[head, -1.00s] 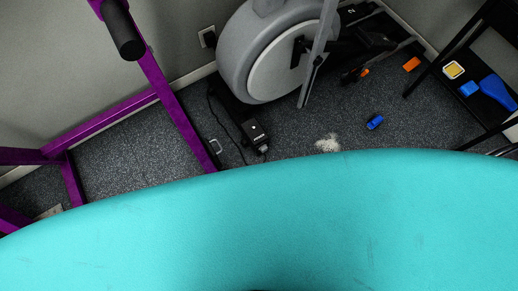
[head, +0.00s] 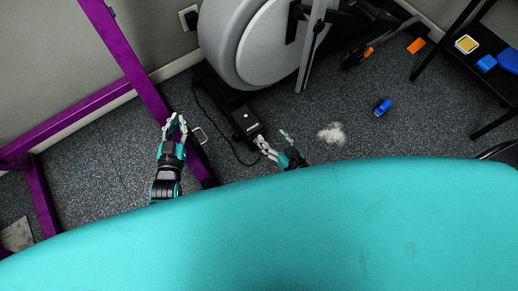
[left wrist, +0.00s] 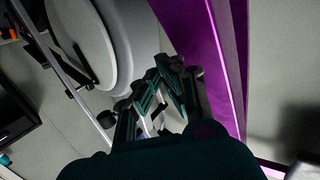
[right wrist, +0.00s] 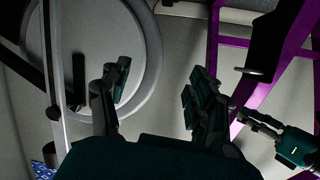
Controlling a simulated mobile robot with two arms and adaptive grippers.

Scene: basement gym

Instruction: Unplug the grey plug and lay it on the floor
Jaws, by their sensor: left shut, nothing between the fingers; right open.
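The black power strip (head: 243,116) lies on the carpet beside the exercise machine. A small grey plug (head: 254,130) appears at its near end, partly hidden by my right gripper. My right gripper (head: 271,137) is open, with one finger close to the plug; I cannot tell whether they touch. Its spread fingers also show in the right wrist view (right wrist: 160,75), where no plug can be made out between them. My left gripper (head: 176,122) is shut and empty, left of the strip near the purple frame. It also shows in the left wrist view (left wrist: 163,72).
The purple frame post (head: 133,65) stands close to my left gripper. The grey exercise machine (head: 228,50) is behind the strip. A white patch (head: 332,133) and a blue object (head: 382,106) are on the floor to the right.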

